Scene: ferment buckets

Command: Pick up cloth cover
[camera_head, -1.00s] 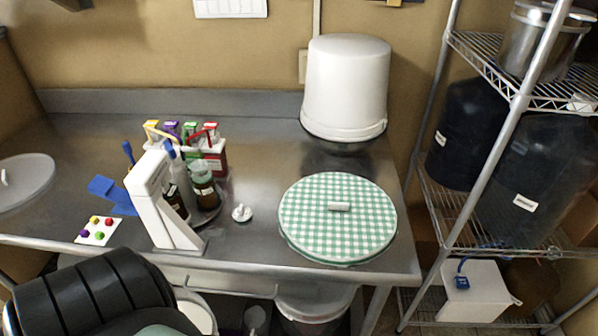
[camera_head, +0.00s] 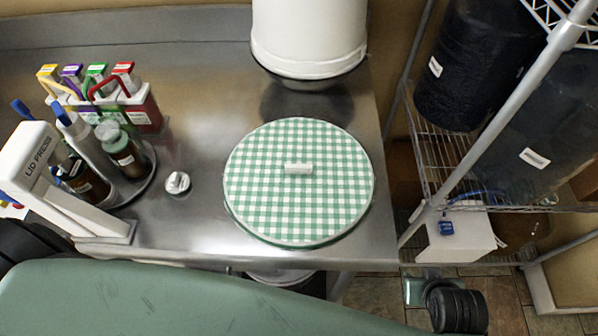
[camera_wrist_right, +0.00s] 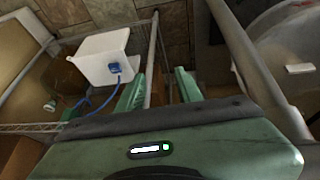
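In the head view, a green and black part of my right arm shows low at the right, beyond the table's edge and apart from the cover. My left gripper is not in view.
A wire shelf (camera_head: 455,180) with dark containers and a white box (camera_head: 455,238) stands at the right.

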